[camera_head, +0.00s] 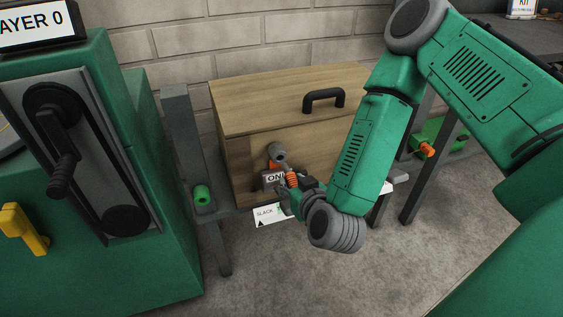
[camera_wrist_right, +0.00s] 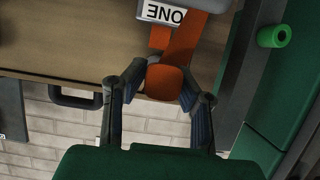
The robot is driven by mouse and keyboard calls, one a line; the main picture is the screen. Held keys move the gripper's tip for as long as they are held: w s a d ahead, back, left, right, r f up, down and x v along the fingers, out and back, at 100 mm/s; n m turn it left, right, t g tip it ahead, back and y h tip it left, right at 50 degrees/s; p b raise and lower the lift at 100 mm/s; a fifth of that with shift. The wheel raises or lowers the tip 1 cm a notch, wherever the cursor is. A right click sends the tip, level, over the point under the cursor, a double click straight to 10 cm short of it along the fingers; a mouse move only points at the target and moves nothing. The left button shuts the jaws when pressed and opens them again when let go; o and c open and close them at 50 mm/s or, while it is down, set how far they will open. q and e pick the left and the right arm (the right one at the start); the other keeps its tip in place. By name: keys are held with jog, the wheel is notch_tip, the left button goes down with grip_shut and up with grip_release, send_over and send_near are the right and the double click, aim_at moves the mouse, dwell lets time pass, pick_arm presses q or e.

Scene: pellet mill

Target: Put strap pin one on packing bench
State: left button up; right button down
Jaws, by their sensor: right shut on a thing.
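Strap pin one (camera_head: 292,179) shows as an orange handle at the front of a wooden box, beside a grey block with a plate reading ONE (camera_head: 273,178). My right gripper (camera_head: 289,188) is shut on the orange handle, seen from the side and partly hidden by my wrist. In the right wrist view the two fingers of my right gripper (camera_wrist_right: 163,88) close on the rounded end of the orange pin (camera_wrist_right: 165,82). The ONE plate (camera_wrist_right: 165,13) is just beyond it. I cannot tell whether the pin is still seated. My left gripper is not in view.
The wooden box (camera_head: 235,117) has a black handle (camera_head: 324,97) and stands on a dark frame. A green machine (camera_head: 100,260) with a crank is at left. A dark bench top (camera_head: 535,38) with a KIT container (camera_head: 522,9) is at the upper right.

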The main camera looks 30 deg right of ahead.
jog(key=shift+s+a, duration=0.1)
jog(key=shift+s, duration=0.3)
